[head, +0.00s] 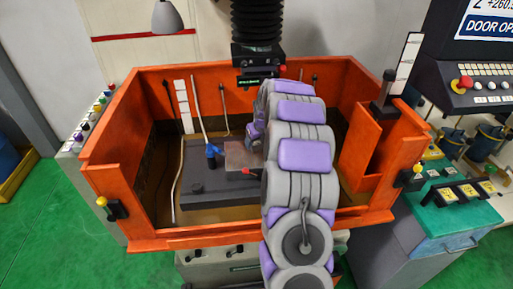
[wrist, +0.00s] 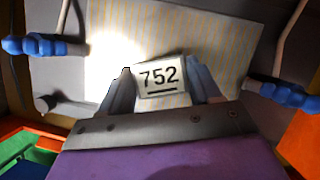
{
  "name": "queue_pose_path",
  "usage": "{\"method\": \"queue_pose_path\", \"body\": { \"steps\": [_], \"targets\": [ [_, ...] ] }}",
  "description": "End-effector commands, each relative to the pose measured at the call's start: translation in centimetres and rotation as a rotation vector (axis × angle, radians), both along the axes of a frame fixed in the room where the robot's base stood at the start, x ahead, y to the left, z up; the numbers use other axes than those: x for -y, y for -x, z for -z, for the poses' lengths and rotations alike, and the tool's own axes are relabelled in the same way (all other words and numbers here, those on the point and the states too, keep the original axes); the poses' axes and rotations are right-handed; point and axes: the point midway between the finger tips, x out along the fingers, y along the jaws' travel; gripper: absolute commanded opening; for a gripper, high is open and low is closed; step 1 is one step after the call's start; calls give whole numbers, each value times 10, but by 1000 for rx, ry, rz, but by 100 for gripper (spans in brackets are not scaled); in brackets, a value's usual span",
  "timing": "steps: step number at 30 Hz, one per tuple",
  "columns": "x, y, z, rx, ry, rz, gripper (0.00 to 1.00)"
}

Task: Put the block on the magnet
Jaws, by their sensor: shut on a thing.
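My gripper (wrist: 163,82) is shut on a block (wrist: 160,78) with "752" on its pale face, in the wrist view. The block sits between the two fingers. Behind it is the magnet (wrist: 200,35), a pale plate with thin yellow stripes. I cannot tell whether the block touches it. In the head view the magnet appears as a brownish-grey square (head: 238,157) on the dark worktable (head: 200,188). My arm reaches into the orange tank there and hides the gripper's fingers and the block.
The orange tank walls (head: 123,122) surround the worktable. A black machine head (head: 257,60) hangs above my arm. A blue-tipped hose (head: 211,150) stands left of the magnet; blue nozzles (wrist: 40,46) flank the plate in the wrist view. An orange box (head: 368,150) stands at the right.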

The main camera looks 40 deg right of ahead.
Motion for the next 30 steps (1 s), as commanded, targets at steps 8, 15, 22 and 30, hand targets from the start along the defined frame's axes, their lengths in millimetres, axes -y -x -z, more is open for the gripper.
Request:
{"method": "queue_pose_path", "body": {
  "steps": [8,15,22,30],
  "targets": [
    [3,-6,22,-1,-2,-1,11],
    [3,-6,35,5,2,0,11],
    [2,-6,35,3,3,0,67],
    [3,-6,36,2,0,0,88]
  ]
}}
